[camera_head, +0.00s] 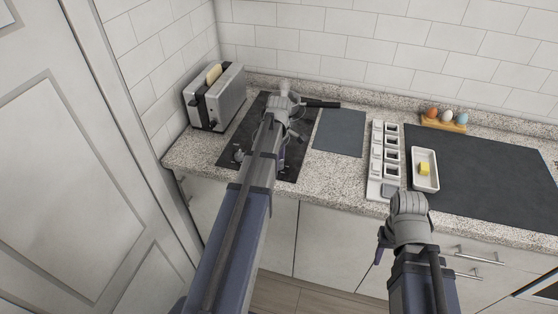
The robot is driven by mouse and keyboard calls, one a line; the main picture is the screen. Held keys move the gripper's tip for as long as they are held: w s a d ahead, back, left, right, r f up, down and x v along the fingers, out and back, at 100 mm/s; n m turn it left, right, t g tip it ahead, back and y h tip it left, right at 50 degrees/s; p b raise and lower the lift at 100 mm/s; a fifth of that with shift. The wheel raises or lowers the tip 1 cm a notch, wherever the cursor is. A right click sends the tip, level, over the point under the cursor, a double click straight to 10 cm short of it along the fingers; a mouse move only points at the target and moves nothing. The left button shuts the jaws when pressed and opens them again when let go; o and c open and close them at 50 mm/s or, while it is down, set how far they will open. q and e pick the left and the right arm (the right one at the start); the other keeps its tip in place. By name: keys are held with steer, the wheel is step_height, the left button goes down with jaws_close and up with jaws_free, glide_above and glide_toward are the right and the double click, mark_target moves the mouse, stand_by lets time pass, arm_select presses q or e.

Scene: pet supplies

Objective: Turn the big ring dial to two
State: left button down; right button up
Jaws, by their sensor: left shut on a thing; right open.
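The black hob (228,160) lies on the counter at the left, and my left arm crosses over it. A small pale dial (238,154) shows at its front left edge. The ring markings and the dial settings are too small to read. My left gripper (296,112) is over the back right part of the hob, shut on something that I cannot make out. A black handle (322,104) sticks out to the right beside it; what it belongs to is hidden. My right gripper (408,204) is open and empty, in front of the counter's front edge.
A toaster (216,98) with bread stands left of the hob. A grey mat (340,133) lies right of it. Further right are a white compartment tray (376,160), a white dish (424,156) with a yellow block, a dark mat (490,175) and an egg holder (444,122).

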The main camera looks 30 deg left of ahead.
arm_select(q)
steer(key=m, duration=0.4)
steer(key=shift+m, duration=0.3)
steer(key=m, duration=0.4)
steer(key=shift+m, duration=0.3)
steer(key=m, duration=0.4)
steer(key=shift+m, duration=2.1)
steer(key=shift+c, duration=2.2)
jaws_free()
